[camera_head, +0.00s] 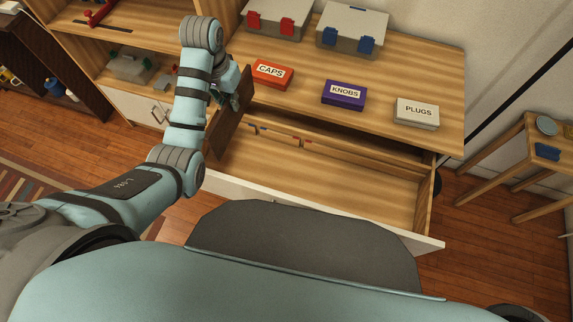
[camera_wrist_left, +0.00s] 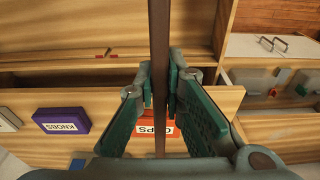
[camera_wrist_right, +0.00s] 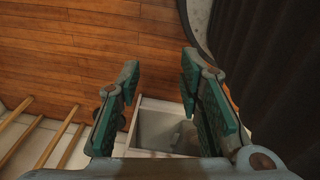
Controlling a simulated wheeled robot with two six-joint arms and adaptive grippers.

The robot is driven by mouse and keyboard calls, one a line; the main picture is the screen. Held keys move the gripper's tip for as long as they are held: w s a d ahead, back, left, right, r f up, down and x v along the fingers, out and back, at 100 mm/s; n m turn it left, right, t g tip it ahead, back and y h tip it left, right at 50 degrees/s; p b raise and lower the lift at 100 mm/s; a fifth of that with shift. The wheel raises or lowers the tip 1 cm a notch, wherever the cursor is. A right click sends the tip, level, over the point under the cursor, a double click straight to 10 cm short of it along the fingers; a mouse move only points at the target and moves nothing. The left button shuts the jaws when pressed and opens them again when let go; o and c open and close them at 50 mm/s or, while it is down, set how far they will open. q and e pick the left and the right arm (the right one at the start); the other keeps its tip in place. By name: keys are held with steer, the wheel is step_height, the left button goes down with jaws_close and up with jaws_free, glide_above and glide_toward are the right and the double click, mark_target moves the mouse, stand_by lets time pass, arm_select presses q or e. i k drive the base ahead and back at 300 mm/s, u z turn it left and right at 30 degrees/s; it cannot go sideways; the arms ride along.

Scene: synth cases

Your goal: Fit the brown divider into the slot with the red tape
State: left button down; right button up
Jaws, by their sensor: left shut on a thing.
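The brown divider (camera_head: 230,122) is held upright at the left end of the open drawer (camera_head: 345,182). My left gripper (camera_head: 235,98) is shut on it; in the left wrist view the divider (camera_wrist_left: 159,35) runs edge-on between the fingers (camera_wrist_left: 160,88). Small blue and red tape marks show along the drawer's back wall, with a red one (camera_head: 307,144) right of the divider. Whether the divider's lower edge touches the drawer is unclear. My right gripper (camera_wrist_right: 160,68) is open and empty in the right wrist view, and out of the head view.
On the top behind the drawer lie a red CAPS box (camera_head: 272,73), a purple KNOBS box (camera_head: 343,95) and a white PLUGS box (camera_head: 417,112). Two grey cases (camera_head: 352,28) stand behind them. A small side table (camera_head: 545,135) is at the right. The drawer's middle and right are clear.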

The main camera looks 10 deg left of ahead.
mark_target(274, 155)
steer(key=k, duration=1.25)
steer(key=z, duration=0.7)
steer(key=i, duration=1.45)
steer(key=u, duration=0.25)
